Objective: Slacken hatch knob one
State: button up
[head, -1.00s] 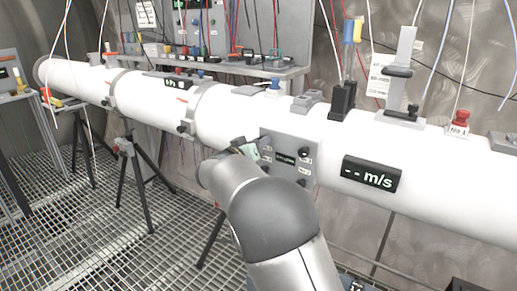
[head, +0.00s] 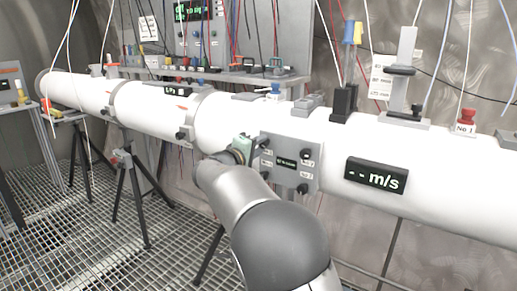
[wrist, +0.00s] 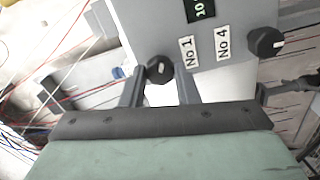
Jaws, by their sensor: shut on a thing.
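The grey hatch panel (head: 311,171) sits on the front of the white tube, with a small display and dark knobs. In the wrist view, a round black knob (wrist: 160,67) with a pale mark sits at the panel's edge beside the "No 1" label (wrist: 187,51). My gripper (wrist: 160,82) has one finger on each side of this knob and is shut on it. In the head view my gripper (head: 246,151) is at the panel's left side, and its fingertips and the gripped knob are hard to make out.
Another black knob (wrist: 265,42) is beside the "No 4" label, right of my gripper. An "m/s" display (head: 375,175) is on the tube right of the panel. A tripod (head: 130,185) stands on the grating at left. Thin cables hang around the tube.

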jog(key=shift+n+p, duration=4.35)
jog(key=shift+n, duration=3.65)
jog(key=shift+f, duration=0.15)
jog(key=o, duration=1)
jog(key=shift+s, duration=0.1)
jog(key=b+v, duration=0.1)
jog(key=v, duration=1.6)
jog(key=shift+s, duration=0.1)
